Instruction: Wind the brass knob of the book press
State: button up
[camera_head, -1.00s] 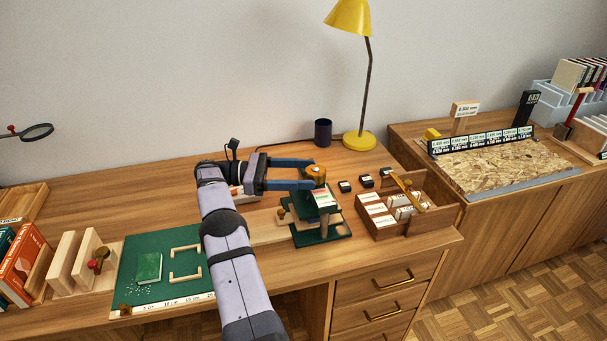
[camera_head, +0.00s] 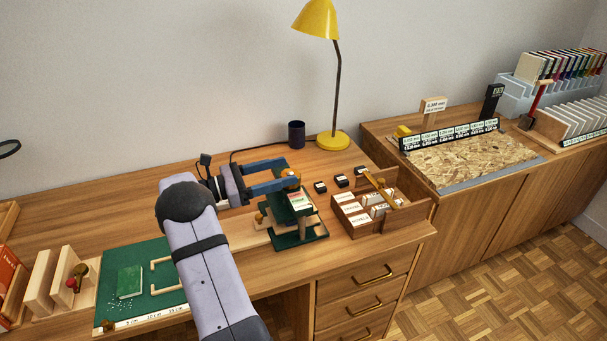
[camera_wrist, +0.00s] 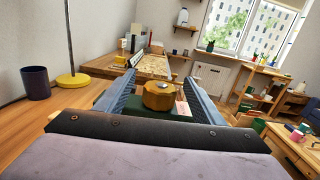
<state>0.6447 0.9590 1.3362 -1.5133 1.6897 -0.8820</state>
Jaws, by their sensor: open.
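The book press (camera_head: 297,230) is a dark green frame standing near the front edge of the desk, with a printed label on its top. Its brass knob (camera_head: 290,174) sits on top and is partly hidden by my gripper in the head view. In the wrist view the faceted brass knob (camera_wrist: 158,96) is between the two blue fingers. My gripper (camera_head: 288,176) is open and level, with one finger on each side of the knob. I cannot tell whether either finger touches it.
A wooden box (camera_head: 378,218) with white cards stands right of the press. Small black blocks (camera_head: 341,181) lie behind it. A yellow lamp (camera_head: 333,141) and a dark cup (camera_head: 296,134) stand at the back. A green mat (camera_head: 119,307) lies at left.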

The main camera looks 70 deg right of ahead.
jog(key=shift+w+a+f+b, duration=0.1)
jog(key=shift+a+f+b, duration=0.1)
jog(key=shift+f, duration=0.4)
jog(key=shift+a+f+b, duration=0.2)
jog(key=shift+f, duration=0.4)
jog(key=shift+p+x, duration=0.75)
jog(key=shift+x, duration=2.95)
jog(key=c, duration=1)
jog(key=shift+c, duration=0.2)
jog(key=shift+f+m+y, duration=0.1)
jog(key=shift+m+y, duration=0.4)
jog(key=shift+a+m+g+y+b, duration=0.15)
jog(key=shift+m+g+y+b, duration=0.3)
jog(key=shift+g+y, duration=0.2)
jog(key=shift+s+a+m+g+y+b, duration=0.1)
jog(key=shift+s+m+g+y+b, duration=0.05)
jog(key=shift+m+g+y, duration=0.35)
jog(key=shift+s+a+m+g+y+b, duration=0.15)
jog(key=shift+m+g+y+b, duration=0.1)
jog(key=shift+m+y, duration=0.3)
jog(key=shift+s+a+m+g+y+b, duration=0.1)
jog(key=shift+m+g+y, duration=0.3)
jog(key=shift+y, duration=0.2)
jog(key=shift+a+y, duration=0.1)
jog(key=shift+y, duration=0.2)
